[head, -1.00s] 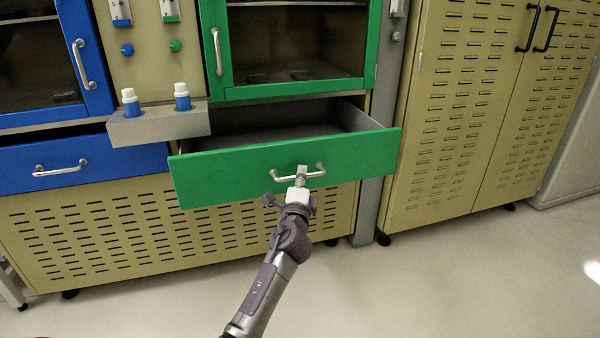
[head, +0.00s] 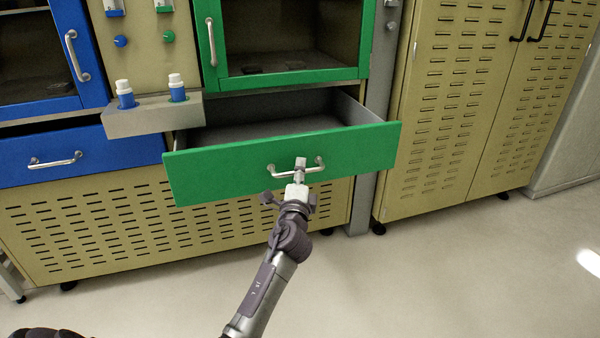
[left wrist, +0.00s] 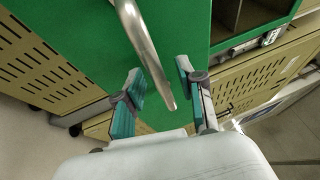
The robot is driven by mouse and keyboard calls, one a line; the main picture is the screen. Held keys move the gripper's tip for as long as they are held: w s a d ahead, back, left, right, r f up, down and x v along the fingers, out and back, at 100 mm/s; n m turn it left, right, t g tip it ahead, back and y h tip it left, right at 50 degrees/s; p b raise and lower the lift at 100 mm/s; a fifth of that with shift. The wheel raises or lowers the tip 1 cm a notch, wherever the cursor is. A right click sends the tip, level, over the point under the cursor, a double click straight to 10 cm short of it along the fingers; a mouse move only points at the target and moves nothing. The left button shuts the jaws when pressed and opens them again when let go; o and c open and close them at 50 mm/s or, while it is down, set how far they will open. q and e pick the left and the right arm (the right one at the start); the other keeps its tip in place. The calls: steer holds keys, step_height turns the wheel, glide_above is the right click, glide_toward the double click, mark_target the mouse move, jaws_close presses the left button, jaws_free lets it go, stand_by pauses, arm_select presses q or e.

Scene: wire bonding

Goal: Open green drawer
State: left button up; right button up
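The green drawer (head: 225,170) is pulled well out of its cabinet, and its grey inside shows from above. Its silver bar handle (head: 319,161) is on the front panel. My left gripper (head: 300,170) is at the handle, reaching it from the front. In the left wrist view the handle (left wrist: 137,28) runs down between the two teal-padded fingers (left wrist: 161,75), with one finger on each side. My right gripper is not recognisable in these views.
A blue drawer (head: 100,165) is at the left. A grey holder (head: 150,120) with two blue-and-white bottles juts out above, beside the green drawer. A tall yellow cabinet (head: 460,110) stands at the right. The floor (head: 450,270) in front is clear.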

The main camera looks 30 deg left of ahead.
arm_select(q)
steer(key=v, duration=1.2)
stand_by(0.3)
